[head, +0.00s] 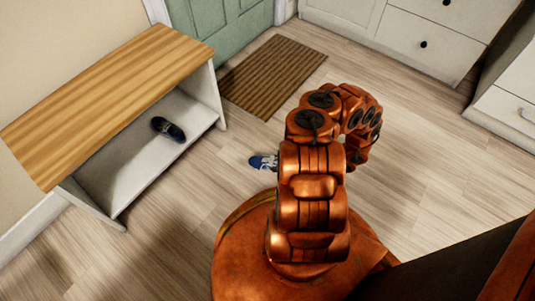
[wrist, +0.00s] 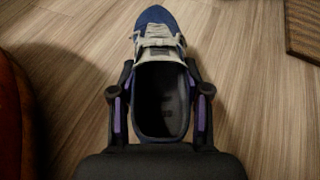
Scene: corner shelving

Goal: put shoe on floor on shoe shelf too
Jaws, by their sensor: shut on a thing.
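I cannot tell whether the shoe still touches the floor. The shoe shelf (head: 95,190) has a wooden top and a white lower board, at the left in the head view. A dark shoe (head: 168,129) lies on that lower board.
A brown striped mat (head: 273,75) lies before a green door (head: 215,25). White cabinets (head: 410,35) stand at the back and right. Floor between the shelf and my base is clear. The lower board has free room in front-left of the dark shoe.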

